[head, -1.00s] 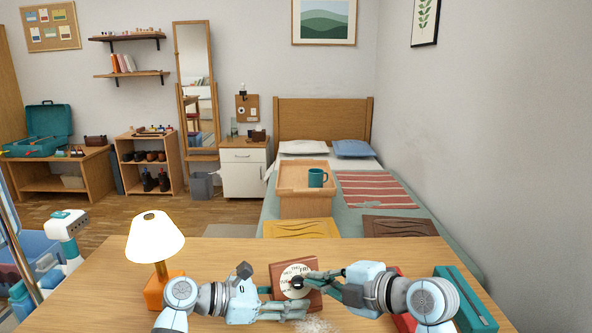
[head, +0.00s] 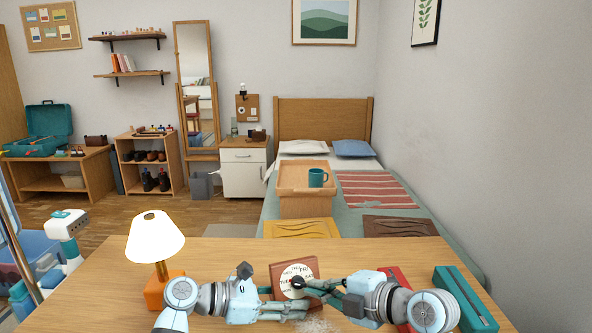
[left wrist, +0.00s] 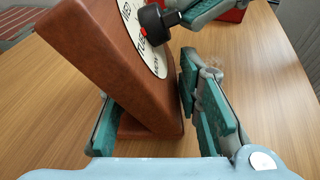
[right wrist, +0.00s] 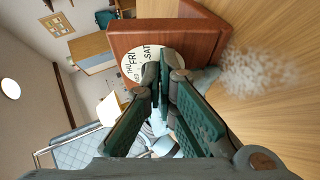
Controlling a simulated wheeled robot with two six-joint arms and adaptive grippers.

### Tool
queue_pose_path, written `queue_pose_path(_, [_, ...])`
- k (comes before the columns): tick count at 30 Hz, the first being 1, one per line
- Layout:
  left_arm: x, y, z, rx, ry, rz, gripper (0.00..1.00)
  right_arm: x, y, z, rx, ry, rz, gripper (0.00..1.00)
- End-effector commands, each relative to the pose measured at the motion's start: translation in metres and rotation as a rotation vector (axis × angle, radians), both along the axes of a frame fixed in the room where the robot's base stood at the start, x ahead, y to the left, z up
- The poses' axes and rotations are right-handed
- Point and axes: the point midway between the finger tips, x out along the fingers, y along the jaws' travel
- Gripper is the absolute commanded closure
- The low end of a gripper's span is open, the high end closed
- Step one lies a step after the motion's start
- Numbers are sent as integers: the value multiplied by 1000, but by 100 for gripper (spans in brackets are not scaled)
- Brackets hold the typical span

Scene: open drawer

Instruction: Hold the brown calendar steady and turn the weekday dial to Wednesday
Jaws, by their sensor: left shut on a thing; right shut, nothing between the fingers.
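The brown calendar (head: 313,262) stands tilted back on the desk. It also shows in the left wrist view (left wrist: 95,50) and the right wrist view (right wrist: 205,40). Its round white weekday dial (left wrist: 133,30) has a black knob (left wrist: 153,22) with a red mark on it. THU, FRI and SAT can be read on the dial (right wrist: 133,64) in the right wrist view. My left gripper (head: 290,309) is shut on the calendar's lower part, a finger on each side. My right gripper (head: 308,287) is shut and empty by the knob; I cannot tell whether it touches.
A white lamp with an orange base (head: 166,290) stands left on the desk (head: 225,258). A red object (head: 394,277) and a teal case (head: 466,299) lie right, near my right arm. A whitish speckled patch (head: 318,326) lies in front of the calendar.

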Motion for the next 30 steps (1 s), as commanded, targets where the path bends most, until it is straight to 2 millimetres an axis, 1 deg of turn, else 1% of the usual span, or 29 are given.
queue_pose_path(11, [0,0,-1,2,2,0,84,-1,0,-1,0,0,1,100])
queue_pose_path(19, [0,0,-1,2,2,0,84,-1,-8,-2,0,0,0,100])
queue_pose_path(22, [0,0,-1,2,1,1,84,-10,-11,3,0,-3,0,100])
queue_pose_path(27, [0,1,-1,2,1,1,84,-37,-19,16,-1,-3,1,100])
queue_pose_path(30, [0,1,-1,2,1,1,84,-48,-22,21,-2,-1,0,100])
